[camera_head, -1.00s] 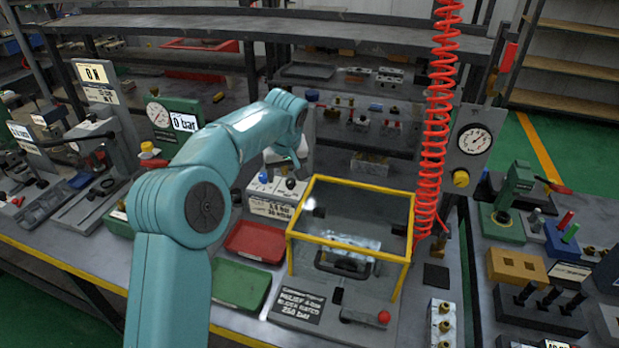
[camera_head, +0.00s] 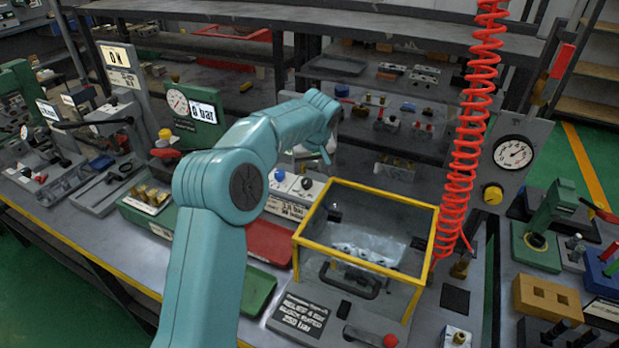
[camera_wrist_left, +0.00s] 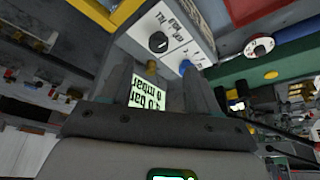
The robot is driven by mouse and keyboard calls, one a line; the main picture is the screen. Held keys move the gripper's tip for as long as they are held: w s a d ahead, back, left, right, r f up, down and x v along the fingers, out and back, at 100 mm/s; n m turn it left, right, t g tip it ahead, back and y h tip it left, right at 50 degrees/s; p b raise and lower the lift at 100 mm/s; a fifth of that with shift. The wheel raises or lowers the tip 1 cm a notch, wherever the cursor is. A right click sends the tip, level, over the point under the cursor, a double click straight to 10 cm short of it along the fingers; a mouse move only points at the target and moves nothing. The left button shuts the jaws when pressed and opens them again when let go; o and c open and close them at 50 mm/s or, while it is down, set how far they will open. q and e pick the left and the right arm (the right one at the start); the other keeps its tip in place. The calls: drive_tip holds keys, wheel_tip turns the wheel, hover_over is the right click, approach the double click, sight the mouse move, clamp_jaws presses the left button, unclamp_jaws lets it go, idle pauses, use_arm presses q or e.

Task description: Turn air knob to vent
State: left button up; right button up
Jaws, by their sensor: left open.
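A pale box with a printed top stands behind the yellow-framed case. It carries a black knob (camera_head: 307,183) and a blue knob (camera_head: 279,176). My right gripper is out of view.
The yellow-framed clear case (camera_head: 366,225) stands just in front of the box. A red coiled hose (camera_head: 470,130) hangs at right, by a gauge panel with a yellow knob (camera_head: 492,194). A red tray (camera_head: 268,243) and green tray (camera_head: 257,292) lie left of the case.

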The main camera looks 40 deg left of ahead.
sight(307, 182)
use_arm(q)
drive_tip(key=p+x, duration=0.1)
drive_tip(key=x, duration=0.7)
drive_tip(key=shift+w+d, duration=0.1)
drive_tip(key=c, duration=1)
